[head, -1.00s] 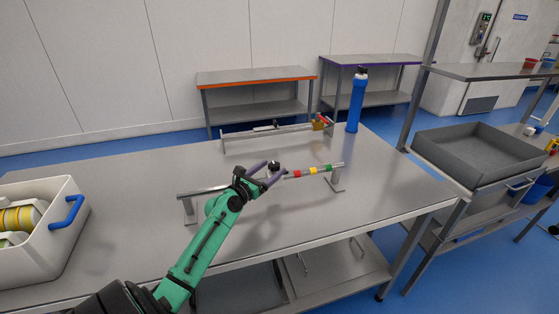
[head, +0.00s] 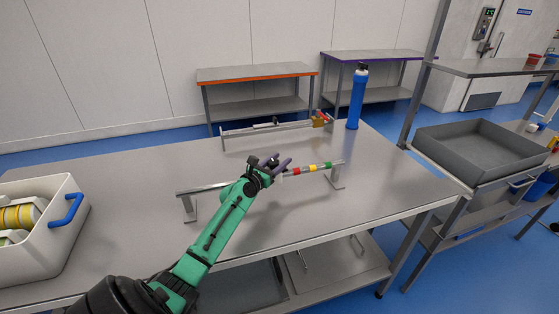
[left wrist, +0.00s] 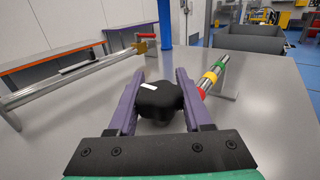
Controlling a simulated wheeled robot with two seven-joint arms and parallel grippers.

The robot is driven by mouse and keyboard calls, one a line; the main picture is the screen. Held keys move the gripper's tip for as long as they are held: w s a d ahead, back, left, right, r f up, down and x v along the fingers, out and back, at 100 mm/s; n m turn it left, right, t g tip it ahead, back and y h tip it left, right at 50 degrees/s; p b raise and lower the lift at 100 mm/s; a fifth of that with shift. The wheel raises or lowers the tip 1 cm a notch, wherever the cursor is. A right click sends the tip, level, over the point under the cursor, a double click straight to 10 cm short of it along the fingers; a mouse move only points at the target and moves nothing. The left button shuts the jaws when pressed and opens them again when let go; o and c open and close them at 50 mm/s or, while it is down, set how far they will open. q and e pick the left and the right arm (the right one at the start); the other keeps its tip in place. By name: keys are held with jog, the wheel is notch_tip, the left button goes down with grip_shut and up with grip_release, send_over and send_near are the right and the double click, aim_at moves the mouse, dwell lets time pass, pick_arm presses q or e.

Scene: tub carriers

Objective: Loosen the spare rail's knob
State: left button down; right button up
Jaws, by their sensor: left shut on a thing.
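A rail (head: 315,168) with red, yellow and green bands stands on two feet on the near part of the steel table. A black knob (left wrist: 160,99) with a white mark sits at its middle. My left gripper (head: 273,165) has its purple fingers on either side of the knob and is shut on it, as the left wrist view also shows. My gripper and arm partly hide the knob and the rail's middle in the head view. My right gripper is not in view.
A second rail (head: 265,129) with a brass block and red handle lies farther back. A blue bottle (head: 357,99) stands at the far right edge. A white tub (head: 45,238) with a blue handle sits at left. A grey tray (head: 480,150) stands right, beyond the table.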

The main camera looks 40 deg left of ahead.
pick_arm(q)
jog(key=shift+a+r+n+g+y+p, duration=0.15)
jog(key=shift+n+y+p, duration=0.6)
jog(key=shift+p, duration=0.7)
jog(key=shift+a+r+n+g+y+p, duration=0.2)
jog(key=shift+n+y+p, duration=0.25)
jog(key=shift+y+p, duration=0.75)
jog(key=shift+a+r+n+g+y+p, duration=0.15)
jog(key=shift+n+y+p, duration=0.5)
jog(key=shift+p, duration=1)
jog(key=shift+s+f+n+g+y+p, duration=0.1)
jog(key=shift+f+n+g+y+p, duration=0.2)
jog(key=shift+y, duration=0.5)
jog(key=shift+s+a+f+n+g+y+b, duration=0.1)
jog(key=shift+s+a+n+g+y+b, duration=0.4)
jog(key=shift+n+g+y+b, duration=3.4)
jog(key=shift+s+a+f+n+g+h+b, duration=0.15)
jog(key=shift+s+n+g+h+b, duration=0.75)
jog(key=shift+g+b, duration=3.95)
jog(key=shift+s+a+r+n+g+y+b, duration=0.25)
jog(key=shift+n+g+y+b, duration=1.6)
jog(key=shift+b, duration=5.65)
jog(key=shift+s+a+f+n+t+y, duration=0.1)
jog(key=shift+n+t+y, duration=0.05)
jog(key=shift+n+t, duration=0.3)
jog(key=shift+s+a+f+n+t+y, duration=0.1)
jog(key=shift+n+t, duration=0.15)
jog(key=shift+n, duration=0.3)
